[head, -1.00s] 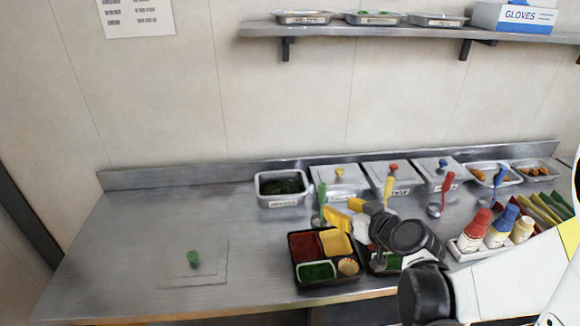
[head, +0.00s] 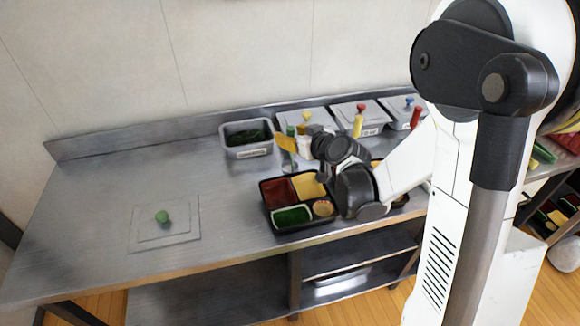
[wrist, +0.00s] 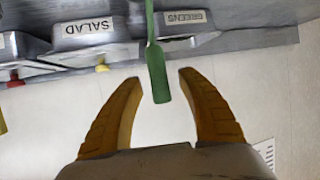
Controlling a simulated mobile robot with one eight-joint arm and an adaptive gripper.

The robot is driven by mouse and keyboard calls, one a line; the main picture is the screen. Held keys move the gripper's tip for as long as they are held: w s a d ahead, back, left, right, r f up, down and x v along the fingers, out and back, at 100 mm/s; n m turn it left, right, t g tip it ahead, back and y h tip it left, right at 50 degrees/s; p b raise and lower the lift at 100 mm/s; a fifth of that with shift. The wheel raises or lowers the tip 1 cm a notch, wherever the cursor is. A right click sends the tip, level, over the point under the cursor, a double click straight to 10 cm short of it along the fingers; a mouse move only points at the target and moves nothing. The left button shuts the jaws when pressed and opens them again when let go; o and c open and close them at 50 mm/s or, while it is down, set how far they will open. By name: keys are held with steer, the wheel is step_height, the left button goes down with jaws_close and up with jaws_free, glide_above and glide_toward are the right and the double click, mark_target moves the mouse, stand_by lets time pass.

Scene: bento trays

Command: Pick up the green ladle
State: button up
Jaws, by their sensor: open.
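The green ladle (head: 290,131) stands near the back of the counter, by the dark-green container, with its handle up. Its lower part is partly hidden in the head view. In the wrist view its green handle (wrist: 157,72) reaches in between my two yellow fingertips, with a gap on each side. My gripper (wrist: 160,78) is open and empty around the handle's end. In the head view one yellow finger of my gripper (head: 287,143) shows right beside the ladle.
An open container of greens (head: 247,150) and lidded containers (head: 352,112) line the back. A black bento tray (head: 290,229) sits at the front, close below my arm. A lid with a green knob (head: 162,217) lies left. The left counter is mostly clear.

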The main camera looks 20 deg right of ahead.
steer(key=shift+w, duration=0.15)
jaws_close()
